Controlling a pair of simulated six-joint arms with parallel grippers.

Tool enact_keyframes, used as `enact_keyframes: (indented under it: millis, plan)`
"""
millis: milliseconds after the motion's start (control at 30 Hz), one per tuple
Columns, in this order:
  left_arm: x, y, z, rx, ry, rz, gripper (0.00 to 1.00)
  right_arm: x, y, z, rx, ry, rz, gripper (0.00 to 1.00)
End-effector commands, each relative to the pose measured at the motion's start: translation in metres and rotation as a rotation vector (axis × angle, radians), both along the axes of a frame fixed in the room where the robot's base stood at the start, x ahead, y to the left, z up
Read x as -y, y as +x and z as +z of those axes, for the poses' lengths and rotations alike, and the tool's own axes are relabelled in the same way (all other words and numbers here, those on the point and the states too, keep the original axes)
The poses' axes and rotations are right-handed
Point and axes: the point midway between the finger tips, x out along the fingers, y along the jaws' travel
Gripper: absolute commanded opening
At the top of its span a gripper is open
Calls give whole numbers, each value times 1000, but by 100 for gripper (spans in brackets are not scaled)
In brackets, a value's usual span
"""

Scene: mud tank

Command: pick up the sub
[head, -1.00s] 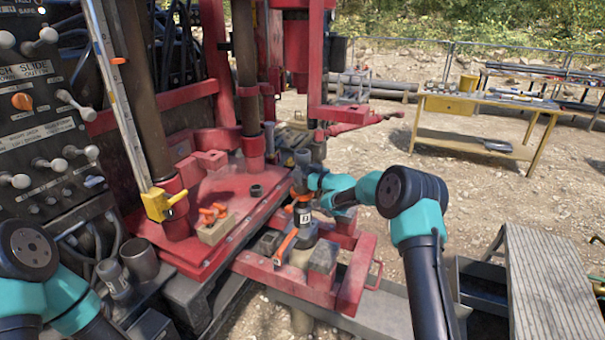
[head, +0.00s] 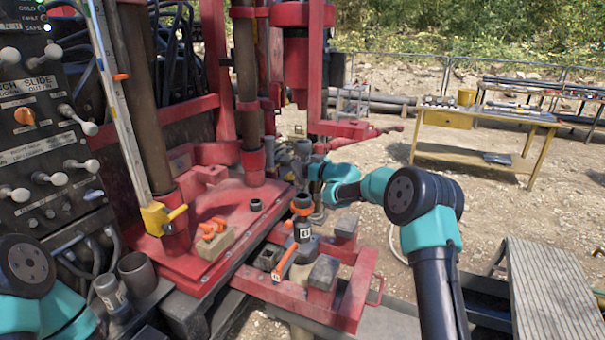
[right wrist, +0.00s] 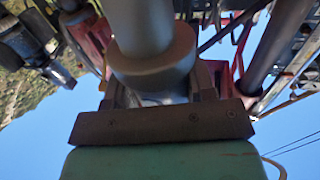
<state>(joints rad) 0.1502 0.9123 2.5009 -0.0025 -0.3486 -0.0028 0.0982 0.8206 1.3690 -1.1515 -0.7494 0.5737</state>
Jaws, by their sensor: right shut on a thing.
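The sub, a grey steel cylinder with a wider collar, fills the upper middle of the right wrist view (right wrist: 150,50). In the head view its grey top (head: 302,150) shows beside my right gripper (head: 313,172), above and behind the black fitting. The gripper is shut on the sub; its fingertips are small and partly hidden in the head view. The sub's lower part is partly hidden there by the black fitting with an orange band (head: 304,231). My left arm shows at the lower left, but its gripper is out of view.
The black fitting stands on the red frame (head: 345,310), with an orange-handled tool (head: 284,262) beside it. The red rig deck (head: 215,250) carries a wooden block with orange pieces (head: 215,243) and a dark ring (head: 255,205). A yellow workbench (head: 480,120) stands at the back right.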

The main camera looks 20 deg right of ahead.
Motion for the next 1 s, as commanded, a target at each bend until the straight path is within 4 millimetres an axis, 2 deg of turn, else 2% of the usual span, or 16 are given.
enact_keyframes:
  millis: [133, 800, 1000]
  plan:
    - [0, 0, 0, 0, 0, 0, 81, 0, 0, 9, 6, -1, 0, 0]
    - [0, 0, 0, 0, 0, 0, 81, -1, 0, 9, 6, 0, 1, 0]
    - [0, 0, 0, 0, 0, 0, 81, -17, -2, 6, 6, 0, 8, 0]
